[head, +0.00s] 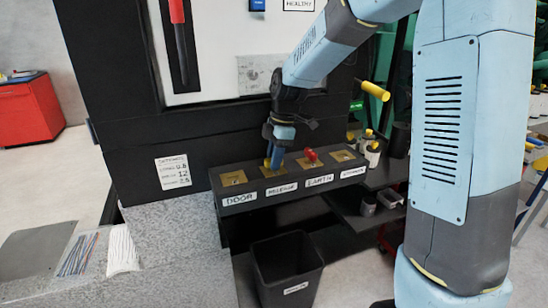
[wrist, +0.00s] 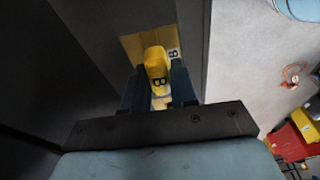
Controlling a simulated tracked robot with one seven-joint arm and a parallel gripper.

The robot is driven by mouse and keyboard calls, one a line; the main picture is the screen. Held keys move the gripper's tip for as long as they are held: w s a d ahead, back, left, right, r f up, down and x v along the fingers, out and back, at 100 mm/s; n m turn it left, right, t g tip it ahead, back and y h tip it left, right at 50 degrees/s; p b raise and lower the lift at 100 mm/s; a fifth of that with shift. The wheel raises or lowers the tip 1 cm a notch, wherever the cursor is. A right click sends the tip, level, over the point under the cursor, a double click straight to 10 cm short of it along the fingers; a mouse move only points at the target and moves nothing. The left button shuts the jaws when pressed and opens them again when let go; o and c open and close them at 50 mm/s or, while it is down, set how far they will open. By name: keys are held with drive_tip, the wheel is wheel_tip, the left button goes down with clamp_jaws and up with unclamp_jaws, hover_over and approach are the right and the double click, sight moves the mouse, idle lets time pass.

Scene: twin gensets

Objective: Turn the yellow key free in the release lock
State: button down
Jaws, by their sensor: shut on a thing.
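The black lock box (head: 232,211) carries several brass lock plates in a row, with labels such as DOOR, RELEASE and EARTH. My gripper (head: 274,162) is down at the RELEASE plate (head: 267,171), second from the left. In the wrist view my gripper (wrist: 157,92) is shut on the yellow key (wrist: 157,64), with one dark finger on each side of it. The key's head bears a letter B and stands over a brass plate (wrist: 133,45). The key's lower end and the keyhole are hidden, so its turn angle is hard to tell.
A red key (head: 311,155) stands in the EARTH lock, close to the right of my gripper. Yellow-topped items (head: 369,143) stand beyond the box's right end. A black bin (head: 287,265) stands below. A dark cabinet (head: 105,60) rises behind.

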drive_tip(key=shift+w+r+n, duration=0.2)
drive_tip(key=shift+r+n, duration=0.05)
drive_tip(key=shift+n, duration=0.15)
drive_tip(key=c, duration=0.8)
unclamp_jaws()
